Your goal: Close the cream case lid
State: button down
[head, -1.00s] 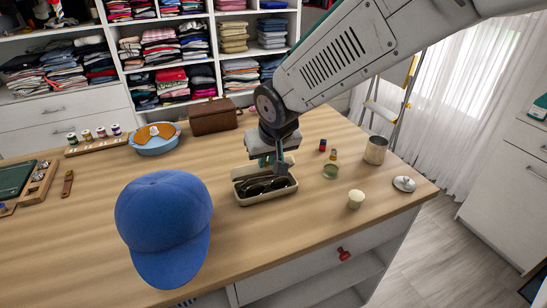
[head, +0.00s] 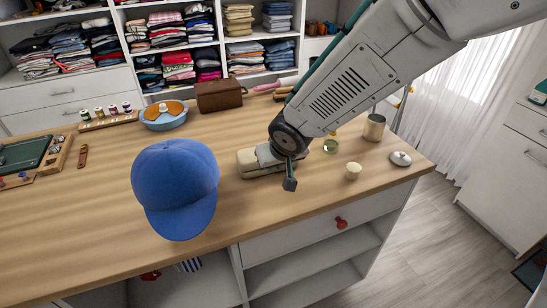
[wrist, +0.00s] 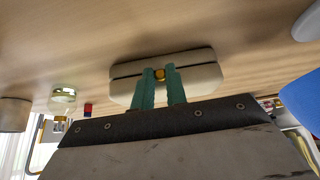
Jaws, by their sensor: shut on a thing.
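The cream case (head: 248,162) lies on the wooden table in the head view, mostly behind my arm's end. Its lid is down, and the sunglasses inside are hidden. In the wrist view the cream case (wrist: 208,78) shows its two halves against each other with a thin dark seam between them. A small gold clasp (wrist: 159,75) sits at the middle of the seam. My gripper (wrist: 160,71) has its green fingers on either side of this clasp, at the case's front, and is shut on it. The fingertips are hidden in the head view.
A blue cap (head: 175,188) stands left of the case. A brown box (head: 219,95) is behind. The front table is clear.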

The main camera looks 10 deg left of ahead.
jog(key=shift+s+d+f, duration=0.15)
jog(key=shift+s+f, duration=0.05)
jog(key=shift+f, duration=0.25)
jog(key=shift+s+d+f, duration=0.1)
jog(key=shift+s+f, duration=0.05)
jog(key=shift+f, duration=0.3)
jog(key=c, duration=1.4)
grip_release()
jog(key=shift+w+d+f, duration=0.15)
jog(key=shift+w, duration=0.05)
jog(key=shift+r, duration=0.4)
jog(key=v, duration=0.7)
jog(key=shift+s, duration=0.2)
jog(key=shift+r, duration=0.15)
